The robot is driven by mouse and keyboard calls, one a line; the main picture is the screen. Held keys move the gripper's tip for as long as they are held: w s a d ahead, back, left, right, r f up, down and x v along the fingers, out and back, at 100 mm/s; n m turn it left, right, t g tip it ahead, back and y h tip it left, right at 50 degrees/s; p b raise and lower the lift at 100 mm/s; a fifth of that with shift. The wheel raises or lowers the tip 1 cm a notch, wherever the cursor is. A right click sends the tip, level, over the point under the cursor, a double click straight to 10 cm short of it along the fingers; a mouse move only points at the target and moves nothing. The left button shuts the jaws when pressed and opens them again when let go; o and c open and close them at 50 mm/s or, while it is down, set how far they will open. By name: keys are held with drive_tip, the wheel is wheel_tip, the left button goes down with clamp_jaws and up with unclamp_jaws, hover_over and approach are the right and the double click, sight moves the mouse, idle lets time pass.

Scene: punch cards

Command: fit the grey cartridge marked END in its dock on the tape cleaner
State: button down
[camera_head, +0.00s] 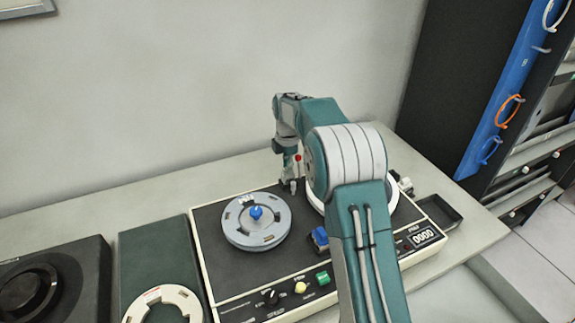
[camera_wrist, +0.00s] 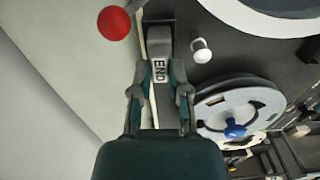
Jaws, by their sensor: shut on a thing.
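The grey cartridge marked END (camera_wrist: 159,72) is between the fingers of my gripper (camera_wrist: 160,92) in the wrist view, its label facing the camera. My gripper is shut on it. The cartridge lies along the back edge of the tape cleaner (camera_head: 228,283). A dark part, perhaps the dock, shows at the cartridge's far end; I cannot tell whether the cartridge is seated. In the head view my gripper (camera_head: 290,182) is low at the cleaner's back edge, and the cartridge is too small and hidden to make out.
A grey reel (camera_head: 257,222) with a blue knob sits on the cleaner; another reel is partly behind my arm. A dark tray (camera_head: 438,212) lies right; the wall is behind.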

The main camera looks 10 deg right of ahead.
drive_tip(key=shift+f, duration=0.65)
drive_tip(key=c, duration=0.5)
unclamp_jaws()
drive_tip(key=shift+c, duration=0.2)
drive_tip(key=shift+c, duration=0.9)
drive_tip(key=shift+r, duration=3.95)
